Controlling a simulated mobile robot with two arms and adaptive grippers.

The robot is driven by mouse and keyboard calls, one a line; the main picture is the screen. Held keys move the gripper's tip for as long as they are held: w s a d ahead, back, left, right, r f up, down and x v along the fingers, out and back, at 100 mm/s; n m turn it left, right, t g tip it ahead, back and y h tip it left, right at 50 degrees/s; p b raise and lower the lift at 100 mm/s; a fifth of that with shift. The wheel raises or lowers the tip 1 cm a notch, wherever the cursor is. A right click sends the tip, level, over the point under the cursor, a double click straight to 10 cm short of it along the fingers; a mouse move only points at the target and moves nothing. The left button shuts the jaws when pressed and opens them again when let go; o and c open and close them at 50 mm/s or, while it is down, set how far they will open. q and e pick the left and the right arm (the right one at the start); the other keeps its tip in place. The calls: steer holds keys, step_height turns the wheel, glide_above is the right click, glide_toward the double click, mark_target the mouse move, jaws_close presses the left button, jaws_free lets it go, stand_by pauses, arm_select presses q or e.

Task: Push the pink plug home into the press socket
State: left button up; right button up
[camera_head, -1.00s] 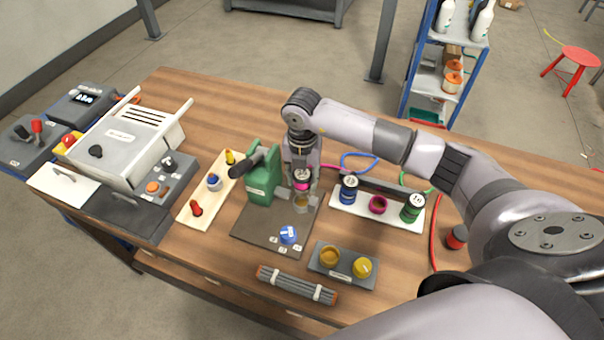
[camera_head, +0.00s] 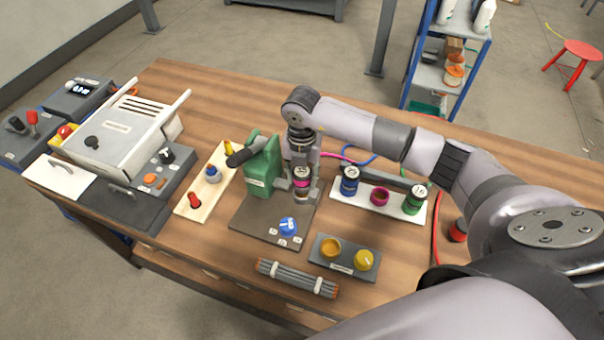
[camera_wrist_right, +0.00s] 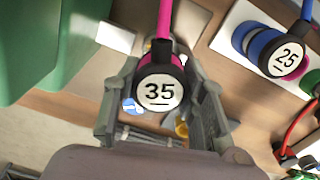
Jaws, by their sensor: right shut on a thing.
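The pink plug (camera_head: 302,184), with a black cap and a white 35 label, is upright between the fingers of my right gripper (camera_head: 304,188). In the right wrist view the fingers (camera_wrist_right: 163,115) are shut around the plug (camera_wrist_right: 160,91), and its pink hose runs upward. The plug is over the dark base plate (camera_head: 252,223), just right of the green press (camera_head: 262,168). The press socket under the plug is mostly hidden by the plug and fingers, so how deep the plug sits cannot be told. My left gripper is not in view.
Right of the press, a white rack (camera_head: 378,209) holds a blue plug (camera_head: 349,181), a pink ring (camera_head: 379,196) and a green plug (camera_head: 413,200). A blue knob (camera_head: 288,226) is on the plate's front. A grey block with yellow caps (camera_head: 344,257) stands in front.

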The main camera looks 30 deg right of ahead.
steer(key=shift+f+b, duration=1.4)
steer(key=shift+f, duration=0.35)
stand_by(0.5)
steer(key=o, duration=1.4)
steer(key=shift+c, duration=0.2)
step_height(320, 180, up, 12)
steer(key=shift+r, duration=0.1)
